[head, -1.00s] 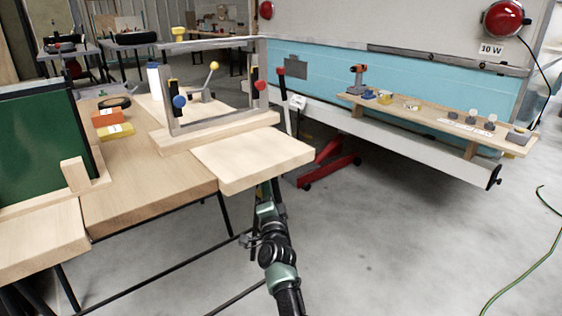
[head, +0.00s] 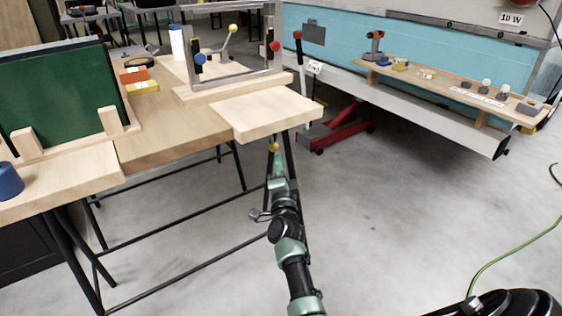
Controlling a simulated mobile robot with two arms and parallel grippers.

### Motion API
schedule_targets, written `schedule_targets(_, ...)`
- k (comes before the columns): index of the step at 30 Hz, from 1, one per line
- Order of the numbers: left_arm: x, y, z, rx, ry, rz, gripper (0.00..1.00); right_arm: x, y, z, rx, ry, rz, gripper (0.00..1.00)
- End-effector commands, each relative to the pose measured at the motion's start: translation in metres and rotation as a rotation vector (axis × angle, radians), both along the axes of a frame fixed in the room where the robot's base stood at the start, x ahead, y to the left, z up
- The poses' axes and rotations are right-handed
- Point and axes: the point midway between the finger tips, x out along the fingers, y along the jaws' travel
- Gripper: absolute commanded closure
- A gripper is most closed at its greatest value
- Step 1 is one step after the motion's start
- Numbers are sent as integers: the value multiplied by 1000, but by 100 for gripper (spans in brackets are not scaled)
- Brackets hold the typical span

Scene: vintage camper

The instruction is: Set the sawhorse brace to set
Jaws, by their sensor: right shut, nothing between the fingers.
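The workbench (head: 170,140) stands on black sawhorse legs (head: 75,250) with thin dark bars (head: 180,215) running between them. I cannot tell for sure which part is the brace or how it is set. A small yellow knob (head: 273,147) shows just under the pale board (head: 265,112) at the bench's right end; it may belong to the brace. My right gripper (head: 278,160) is shut and empty, just below that board and close to the knob. Whether it touches the knob is unclear. My left gripper is not in view.
A metal frame (head: 235,80) with coloured knobs stands on the bench. A green panel (head: 65,100) stands at left, near a blue cylinder (head: 9,180). A red jack (head: 340,130) sits on the floor by the camper. A green cable (head: 510,240) lies right. The middle floor is clear.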

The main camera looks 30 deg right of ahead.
Motion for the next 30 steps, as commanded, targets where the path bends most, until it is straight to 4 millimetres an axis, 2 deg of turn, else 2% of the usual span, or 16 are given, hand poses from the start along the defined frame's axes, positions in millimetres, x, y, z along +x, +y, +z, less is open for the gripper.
schedule_targets(16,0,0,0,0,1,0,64,-1,0,0,-4,2,1,100)
schedule_targets(20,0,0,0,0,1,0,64,-10,12,0,-97,54,41,100)
schedule_targets(23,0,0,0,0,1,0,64,-31,41,-2,-279,163,126,100)
schedule_targets(27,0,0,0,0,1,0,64,-81,110,-14,-607,357,297,100)
schedule_targets(30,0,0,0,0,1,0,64,-117,149,-22,-776,451,392,100)
